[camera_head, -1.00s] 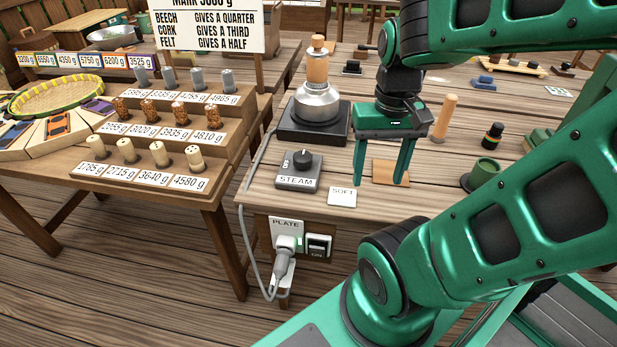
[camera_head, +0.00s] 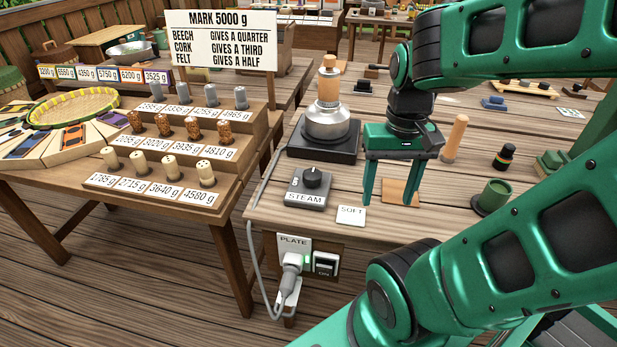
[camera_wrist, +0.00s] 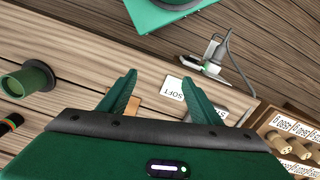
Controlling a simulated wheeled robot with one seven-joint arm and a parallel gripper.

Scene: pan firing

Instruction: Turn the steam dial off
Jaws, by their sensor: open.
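The steam dial is a black round knob (camera_head: 313,177) on a grey box (camera_head: 308,199) labelled STEAM, near the table's front left. My gripper (camera_head: 391,200) is open and empty, fingers pointing down, to the right of the dial and apart from it. Its fingers straddle the area over a small tan board (camera_head: 401,190). In the wrist view my gripper (camera_wrist: 180,98) shows both fingers spread, with the SOFT card (camera_wrist: 178,88) between them. There the steam box is mostly hidden behind the right finger.
A metal kettle with a wooden top (camera_head: 327,122) stands on a dark hot plate (camera_head: 324,145) behind the dial. The SOFT card lies right of the dial. A wooden peg (camera_head: 455,138) and a green cup (camera_head: 493,196) stand further right. A plug and switch (camera_head: 325,264) are on the table's front.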

